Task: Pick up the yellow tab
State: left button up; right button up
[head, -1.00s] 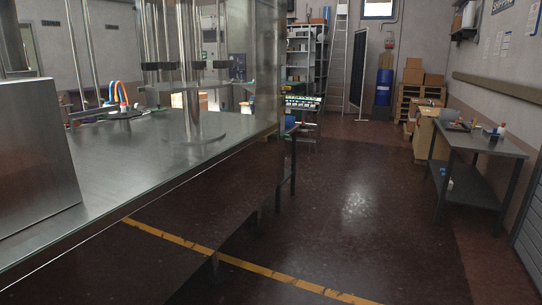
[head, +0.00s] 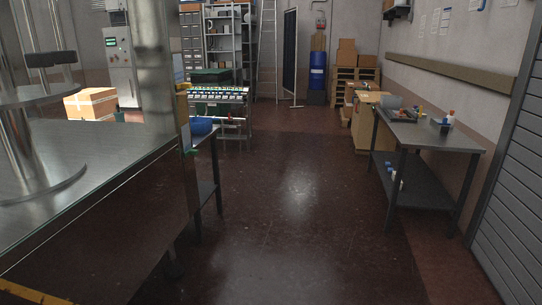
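I cannot make out a yellow tab in the head view. A small yellow patch (head: 183,90) shows behind the steel post at the left, too small and partly hidden to identify. Neither of my grippers is in view.
A steel machine table (head: 110,180) fills the left side. A dark workbench (head: 430,135) with small items stands at the right. The dark floor (head: 290,200) between is clear.

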aim_at(184, 86)
jog(key=i+u, duration=0.15)
jog(key=i, duration=0.35)
jog(key=i+l+u, duration=0.15)
jog(key=i, duration=0.4)
jog(key=i+l+u, duration=0.2)
jog(key=i, duration=0.3)
jog(key=i+l+u, duration=0.15)
jog(key=i, duration=0.35)
jog(key=l, duration=0.1)
